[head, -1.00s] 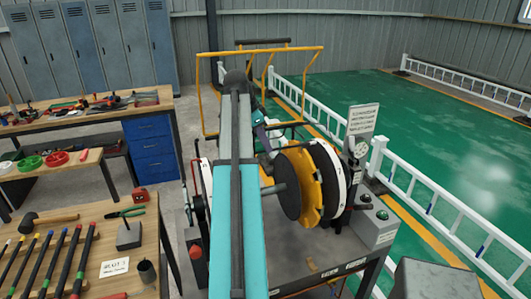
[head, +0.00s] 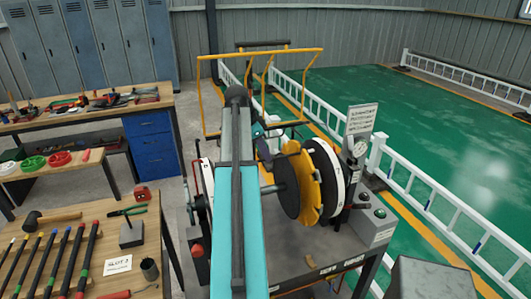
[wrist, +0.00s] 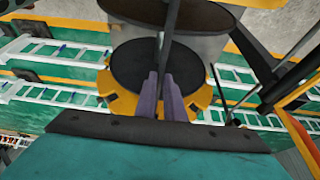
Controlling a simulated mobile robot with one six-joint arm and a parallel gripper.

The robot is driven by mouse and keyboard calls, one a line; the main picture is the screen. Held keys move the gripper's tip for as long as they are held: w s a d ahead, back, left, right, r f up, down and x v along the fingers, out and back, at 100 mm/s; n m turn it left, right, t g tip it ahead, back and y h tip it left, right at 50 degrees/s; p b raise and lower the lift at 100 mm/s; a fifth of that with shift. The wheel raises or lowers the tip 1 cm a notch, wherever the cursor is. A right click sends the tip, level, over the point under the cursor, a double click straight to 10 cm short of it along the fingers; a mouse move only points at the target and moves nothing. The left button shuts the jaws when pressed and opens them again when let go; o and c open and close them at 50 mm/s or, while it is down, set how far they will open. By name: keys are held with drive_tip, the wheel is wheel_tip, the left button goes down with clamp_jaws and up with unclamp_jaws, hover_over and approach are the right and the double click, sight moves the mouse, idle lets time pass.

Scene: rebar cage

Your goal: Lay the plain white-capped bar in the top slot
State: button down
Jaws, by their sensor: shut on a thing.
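A dark, slim bar (wrist: 170,38) stands between the two purple fingers of my gripper (wrist: 161,78) in the wrist view. The fingers are shut on it. Its far end runs out of the top of the picture, and I see no white cap. The yellow notched disc (head: 308,172) is on the machine, between a black disc (head: 286,187) and a white numbered disc (head: 329,180). In the wrist view, the black disc (wrist: 130,72) and yellow rim (wrist: 118,106) lie behind the bar. In the head view my arm hides most of the gripper. I cannot tell which notch is the top slot.
Several colour-banded bars (head: 62,258) lie on the left bench near a slot card (head: 118,264) and a dark cup (head: 149,269). A gauge (head: 360,149) and a button box (head: 375,225) stand right of the discs. A yellow rail frame (head: 262,55) stands behind.

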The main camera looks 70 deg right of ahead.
drive_tip(key=shift+f, duration=0.1)
drive_tip(key=c, duration=1.8)
unclamp_jaws()
drive_tip(key=shift+c, duration=0.2)
drive_tip(key=shift+r, duration=0.2)
drive_tip(key=b+v, duration=0.5)
drive_tip(key=v, duration=0.7)
drive_tip(key=shift+f, duration=0.1)
